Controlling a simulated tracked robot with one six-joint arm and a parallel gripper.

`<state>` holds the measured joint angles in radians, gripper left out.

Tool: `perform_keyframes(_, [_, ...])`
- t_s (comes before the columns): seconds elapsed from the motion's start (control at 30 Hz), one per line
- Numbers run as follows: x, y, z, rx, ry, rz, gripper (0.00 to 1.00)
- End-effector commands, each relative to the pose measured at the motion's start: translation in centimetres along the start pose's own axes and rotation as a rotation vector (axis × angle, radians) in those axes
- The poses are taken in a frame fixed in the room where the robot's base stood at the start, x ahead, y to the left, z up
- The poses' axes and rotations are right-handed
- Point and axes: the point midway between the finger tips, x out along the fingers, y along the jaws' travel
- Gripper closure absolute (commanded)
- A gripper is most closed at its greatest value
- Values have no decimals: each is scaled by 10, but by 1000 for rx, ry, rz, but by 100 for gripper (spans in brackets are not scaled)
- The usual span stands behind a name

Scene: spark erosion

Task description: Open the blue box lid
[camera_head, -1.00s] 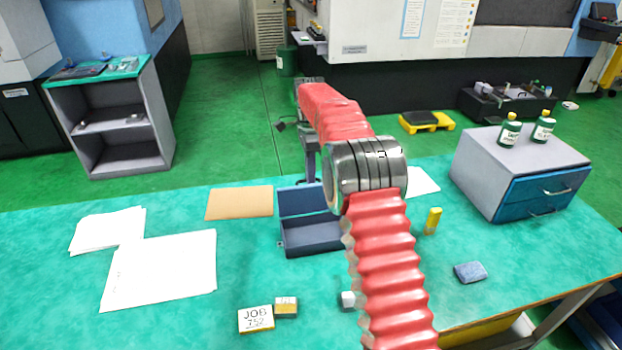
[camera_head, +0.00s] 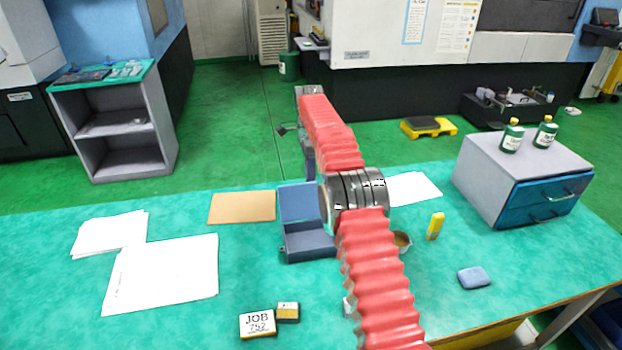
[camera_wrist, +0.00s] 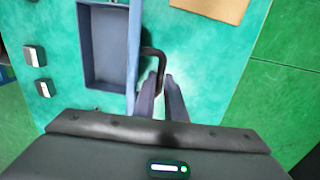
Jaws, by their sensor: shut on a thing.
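The blue box (camera_head: 309,248) stands on the green bench with its lid (camera_head: 298,203) raised, standing up at the back edge. Its hollow inside shows, and my arm covers its right side. In the wrist view the open box (camera_wrist: 104,50) is at the left, and the lid (camera_wrist: 133,50) shows as a narrow upright edge. A dark bent handle (camera_wrist: 153,51) sticks out from the lid's outer face. My gripper (camera_wrist: 161,82) is shut on this handle, with one finger on each side. In the head view my gripper is mostly hidden behind my arm.
A brown sheet (camera_head: 242,207) and white papers (camera_head: 165,270) lie left of the box. Small blocks and a JOB sign (camera_head: 257,323) are in front. A yellow tube (camera_head: 435,226), a cup (camera_head: 402,241) and a drawer cabinet (camera_head: 520,180) are at the right.

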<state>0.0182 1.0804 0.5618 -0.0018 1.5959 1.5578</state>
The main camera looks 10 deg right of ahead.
Motion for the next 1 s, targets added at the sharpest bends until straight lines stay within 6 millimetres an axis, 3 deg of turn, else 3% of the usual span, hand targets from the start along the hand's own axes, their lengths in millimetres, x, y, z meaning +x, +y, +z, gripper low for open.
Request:
perform_keyframes(0.03, [0,-8,-4,2,5,-31,100])
perform_keyframes(0.2, [0,-8,-4,1,5,-31,100])
perform_keyframes(0.23, [0,-8,-4,1,5,-31,88])
perform_keyframes(0.47, [0,-8,-2,1,4,-29,72])
perform_keyframes(1.0, [-3,-2,1,-2,1,-24,72])
